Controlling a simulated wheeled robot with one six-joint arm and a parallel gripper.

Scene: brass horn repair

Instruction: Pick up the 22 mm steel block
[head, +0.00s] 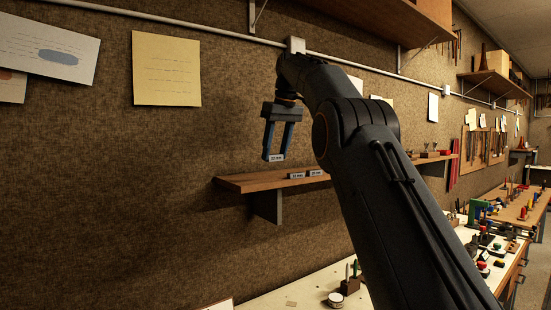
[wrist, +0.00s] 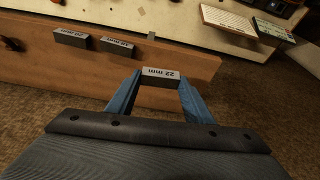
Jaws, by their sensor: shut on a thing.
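The 22 mm steel block (wrist: 160,73) is a small grey bar with a pale face marked "22 mm", upside down in the wrist view. My gripper (wrist: 159,82) is shut on it, with a blue finger at each end of the block. In the head view my gripper (head: 275,155) points down and holds the block (head: 275,157) above the left part of the wooden shelf (head: 240,183). A gap shows between block and shelf there.
Two similar labelled steel blocks stand on the shelf, one (wrist: 72,38) farther from my gripper and one (wrist: 117,47) nearer. A workbench (head: 300,292) with small tools lies below. A yellow note (head: 166,69) hangs on the wall at left.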

